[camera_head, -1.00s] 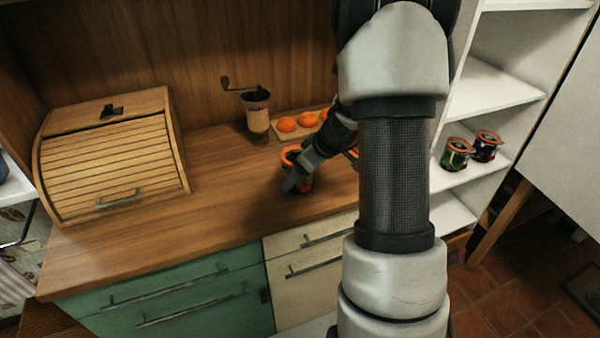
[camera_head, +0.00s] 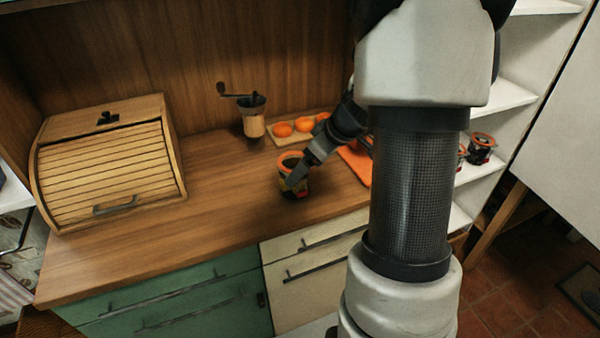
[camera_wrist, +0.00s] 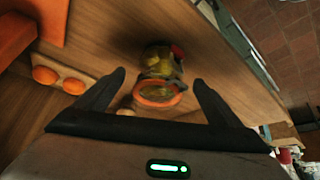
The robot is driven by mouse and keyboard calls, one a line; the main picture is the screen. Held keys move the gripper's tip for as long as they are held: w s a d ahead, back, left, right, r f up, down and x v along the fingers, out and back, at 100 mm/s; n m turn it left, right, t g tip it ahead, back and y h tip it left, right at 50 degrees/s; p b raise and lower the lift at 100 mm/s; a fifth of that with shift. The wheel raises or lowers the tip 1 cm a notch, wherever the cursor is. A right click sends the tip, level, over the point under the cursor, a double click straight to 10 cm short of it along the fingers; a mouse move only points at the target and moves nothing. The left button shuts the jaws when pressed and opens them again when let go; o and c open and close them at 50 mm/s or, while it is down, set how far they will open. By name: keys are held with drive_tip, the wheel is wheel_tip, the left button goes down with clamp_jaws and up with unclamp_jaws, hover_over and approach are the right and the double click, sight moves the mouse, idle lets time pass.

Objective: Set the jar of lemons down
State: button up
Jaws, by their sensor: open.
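The jar of lemons (camera_head: 290,174) stands on the wooden counter (camera_head: 215,205), with an orange rim and yellow contents. In the wrist view the jar (camera_wrist: 158,62) shows between and beyond the two fingers, its orange-ringed end toward me. My gripper (camera_head: 296,180) is at the jar in the head view, partly covering its right side. In the wrist view my gripper (camera_wrist: 158,85) is open, with a finger on each side of the jar and visible gaps. The jar's underside is hidden.
A roll-top bread box (camera_head: 110,165) stands at left. A coffee grinder (camera_head: 252,116) and a board with several oranges (camera_head: 283,129) are behind the jar. An orange item (camera_head: 357,164) lies right of it. The shelf at right holds jars (camera_head: 481,147). The counter's front left is bare.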

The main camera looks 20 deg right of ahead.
drive_tip(key=shift+v, duration=2.1)
